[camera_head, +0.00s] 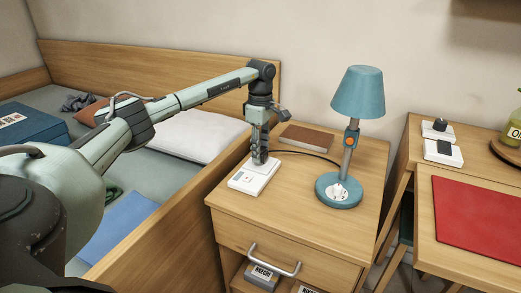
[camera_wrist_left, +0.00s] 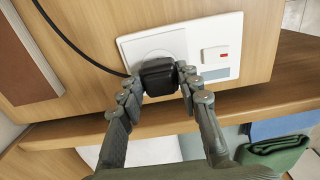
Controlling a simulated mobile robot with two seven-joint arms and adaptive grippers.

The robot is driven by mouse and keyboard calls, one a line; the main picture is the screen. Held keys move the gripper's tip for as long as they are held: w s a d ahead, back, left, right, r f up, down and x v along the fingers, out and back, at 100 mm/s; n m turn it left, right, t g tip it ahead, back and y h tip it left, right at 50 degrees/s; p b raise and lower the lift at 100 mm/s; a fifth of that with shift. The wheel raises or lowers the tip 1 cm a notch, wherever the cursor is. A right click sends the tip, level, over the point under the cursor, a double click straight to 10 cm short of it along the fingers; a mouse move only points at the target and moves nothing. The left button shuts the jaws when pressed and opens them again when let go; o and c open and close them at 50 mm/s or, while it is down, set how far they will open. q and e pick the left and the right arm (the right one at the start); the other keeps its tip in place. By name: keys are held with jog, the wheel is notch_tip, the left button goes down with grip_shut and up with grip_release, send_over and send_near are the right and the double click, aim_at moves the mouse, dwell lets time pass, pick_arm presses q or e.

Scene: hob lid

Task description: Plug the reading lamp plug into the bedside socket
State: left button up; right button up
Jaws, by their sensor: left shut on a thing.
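The white bedside socket plate (camera_head: 245,182) lies on the front left of the nightstand top. It has a round outlet and a small switch with a red mark, seen in the left wrist view (camera_wrist_left: 215,35). My left gripper (camera_head: 261,157) points down at its far end and is shut on the black plug (camera_wrist_left: 158,76). The plug covers much of the round outlet. I cannot tell whether it is fully seated. A black cable (camera_head: 300,153) runs from there toward the blue reading lamp (camera_head: 358,92), which stands upright. My right gripper is not in view.
A brown book (camera_head: 306,138) lies behind the gripper on the nightstand (camera_head: 285,205). The bed with a white pillow (camera_head: 205,138) is left. A desk with a red mat (camera_head: 485,222) is right. The nightstand's front top is clear.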

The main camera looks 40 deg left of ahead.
aim_at(261, 148)
pick_arm(q)
jog(key=shift+p, duration=0.65)
dwell(1.3)
jog(key=shift+f+b, duration=0.3)
jog(key=shift+f, duration=0.35)
dwell(0.3)
jog(key=o, duration=1.2)
jog(key=shift+c, duration=0.2)
notch_tip(261, 148, up, 12)
